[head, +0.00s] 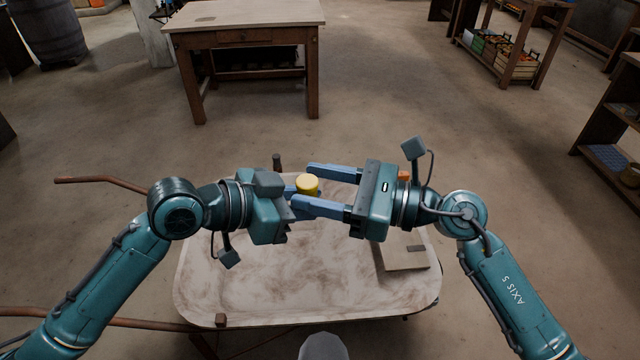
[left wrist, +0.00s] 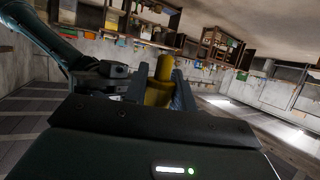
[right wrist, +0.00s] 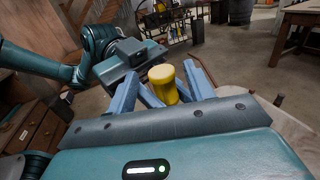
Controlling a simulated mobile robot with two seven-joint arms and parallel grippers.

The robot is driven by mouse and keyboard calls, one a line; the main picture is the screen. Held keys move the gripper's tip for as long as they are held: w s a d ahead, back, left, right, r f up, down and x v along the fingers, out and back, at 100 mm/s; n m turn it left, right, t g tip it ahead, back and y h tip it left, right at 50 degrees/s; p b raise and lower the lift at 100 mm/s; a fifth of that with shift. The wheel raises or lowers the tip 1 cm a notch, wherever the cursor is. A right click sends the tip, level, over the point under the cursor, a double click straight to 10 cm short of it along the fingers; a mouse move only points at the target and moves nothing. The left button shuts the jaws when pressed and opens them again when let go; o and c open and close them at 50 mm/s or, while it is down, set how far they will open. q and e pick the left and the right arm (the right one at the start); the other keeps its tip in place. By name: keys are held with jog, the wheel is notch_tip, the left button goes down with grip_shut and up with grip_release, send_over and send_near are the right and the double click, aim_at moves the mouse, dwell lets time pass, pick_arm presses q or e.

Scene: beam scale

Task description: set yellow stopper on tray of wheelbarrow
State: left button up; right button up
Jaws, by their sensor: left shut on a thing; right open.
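The yellow stopper (head: 307,184) is held above the far part of the wheelbarrow's pale, stained tray (head: 250,290). My left gripper (head: 299,191) is shut on it; the stopper also shows between the left fingers in the left wrist view (left wrist: 160,85). My right gripper (head: 301,187) is open, its two fingers reaching left on either side of the stopper. In the right wrist view the stopper (right wrist: 163,82) stands between the open right fingers, with the left gripper behind it. Whether the right fingers touch it I cannot tell. The arms hide the tray's far part.
A flat wooden piece (head: 403,256) with a dark slot lies at the tray's right side. The wheelbarrow's handles (head: 98,180) stick out to the left. A wooden table (head: 245,20) stands beyond. The tray's near middle is bare.

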jog(key=c, duration=1)
pick_arm(q)
jog(key=o, duration=1.1)
jog(key=shift+c, duration=0.2)
pick_arm(e)
jog(key=shift+c, duration=0.6)
